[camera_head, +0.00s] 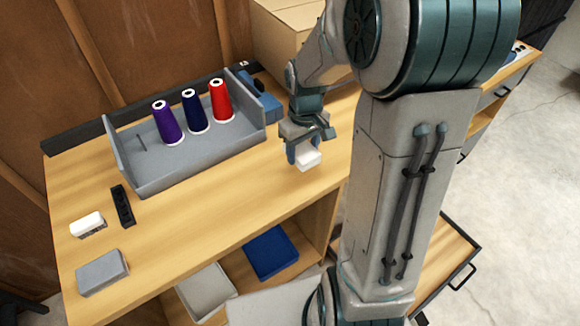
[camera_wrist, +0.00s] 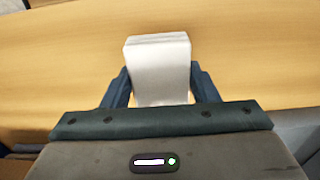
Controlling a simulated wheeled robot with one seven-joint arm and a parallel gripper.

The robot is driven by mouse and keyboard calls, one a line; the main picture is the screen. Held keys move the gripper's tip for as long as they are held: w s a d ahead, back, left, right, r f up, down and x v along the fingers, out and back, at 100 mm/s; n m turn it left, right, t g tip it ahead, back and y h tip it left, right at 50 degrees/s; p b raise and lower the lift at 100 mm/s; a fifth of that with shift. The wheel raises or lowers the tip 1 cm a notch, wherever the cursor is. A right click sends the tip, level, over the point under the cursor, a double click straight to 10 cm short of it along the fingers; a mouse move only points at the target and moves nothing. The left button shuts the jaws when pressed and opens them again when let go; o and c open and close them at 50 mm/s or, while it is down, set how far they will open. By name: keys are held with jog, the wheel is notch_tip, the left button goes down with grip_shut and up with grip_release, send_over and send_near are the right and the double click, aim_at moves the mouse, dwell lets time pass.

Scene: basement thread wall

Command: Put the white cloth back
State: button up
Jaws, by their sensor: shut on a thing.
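My gripper (camera_head: 304,153) is shut on a small white folded block that looks like the white cloth (camera_head: 309,160). It is near the front right part of the wooden workbench (camera_head: 225,215). In the wrist view, the white cloth (camera_wrist: 158,65) sits between the two dark fingers of my gripper (camera_wrist: 160,88), with its far end sticking out past them over bare wood. I cannot tell whether the cloth touches the bench top.
A grey holder (camera_head: 150,180) with purple, navy and red thread cones stands left of my gripper. A black strip (camera_head: 123,205), a white item (camera_head: 87,224) and a grey box (camera_head: 102,272) lie at left. A grey tray (camera_head: 205,290) and blue tray (camera_head: 270,252) sit below. A cardboard box (camera_head: 285,35) stands behind.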

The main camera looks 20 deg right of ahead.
aim_at(290, 177)
jog(key=a+f, duration=0.2)
jog(key=a, duration=0.1)
jog(key=shift+s+a, duration=0.15)
jog(key=shift+f, duration=2)
jog(key=shift+f+b, duration=0.1)
jog(key=shift+b, duration=0.2)
jog(key=o, duration=1)
jog(key=shift+c, duration=0.2)
notch_tip(290, 177, up, 12)
jog(key=p, duration=0.2)
jog(key=s+r+m+t, duration=0.2)
jog(key=s+r+m, duration=0.1)
jog(key=s, duration=1)
jog(key=shift+s+a+r+m+t, duration=0.15)
jog(key=shift+r+m+t, duration=0.2)
jog(key=shift+r, duration=0.45)
